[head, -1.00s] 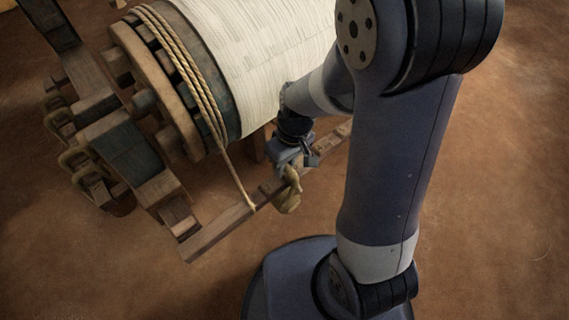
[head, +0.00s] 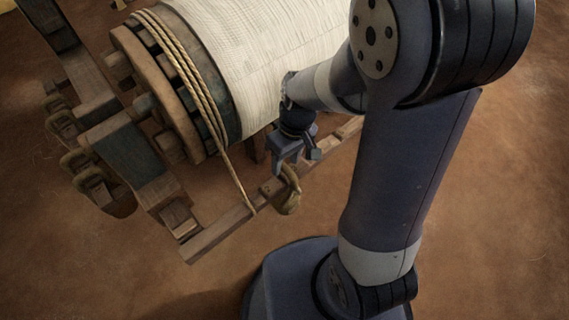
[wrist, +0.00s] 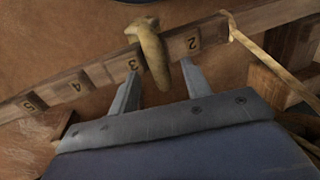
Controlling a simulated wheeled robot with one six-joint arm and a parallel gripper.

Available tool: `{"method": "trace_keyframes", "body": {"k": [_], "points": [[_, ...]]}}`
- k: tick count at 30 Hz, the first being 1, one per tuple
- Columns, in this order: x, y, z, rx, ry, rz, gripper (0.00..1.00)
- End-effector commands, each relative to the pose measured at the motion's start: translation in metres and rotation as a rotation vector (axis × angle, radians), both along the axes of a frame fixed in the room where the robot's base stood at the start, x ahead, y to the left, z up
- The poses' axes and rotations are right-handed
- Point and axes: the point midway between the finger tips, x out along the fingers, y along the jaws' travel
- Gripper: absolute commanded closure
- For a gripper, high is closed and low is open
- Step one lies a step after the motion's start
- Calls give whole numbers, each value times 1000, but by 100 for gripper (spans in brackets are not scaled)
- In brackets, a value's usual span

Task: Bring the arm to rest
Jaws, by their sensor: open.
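My gripper (head: 296,155) is open and empty in the head view, just above and behind a wooden bar (head: 222,232). In the wrist view my gripper (wrist: 160,82) shows its two fingers spread apart, pointing at the bar (wrist: 98,75). A brass-coloured hook-like weight (head: 288,190) hangs on the bar, apart from the fingers in the head view. In the wrist view the weight (wrist: 150,52) sits across the bar between the marks 3 and 2, beyond the fingertips. Whether the fingertips clear it fully is hard to tell.
A rope (head: 205,100) runs over the wooden wheel of the cloth beam (head: 270,60) down to the bar. Several similar weights (head: 95,190) hang on the frame at left. The brown floor (head: 500,220) is clear at right.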

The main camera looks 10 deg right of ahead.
Motion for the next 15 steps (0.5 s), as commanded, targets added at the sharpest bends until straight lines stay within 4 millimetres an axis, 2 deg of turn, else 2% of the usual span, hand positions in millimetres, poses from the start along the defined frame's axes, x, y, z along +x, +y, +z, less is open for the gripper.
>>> {"method": "trace_keyframes", "body": {"k": [1,6,10,15], "points": [[3,-2,16,2,-6,-2,54],[6,-8,49,0,-6,-1,54],[8,-10,65,1,-4,-1,54],[9,-12,75,1,-2,0,54]]}}
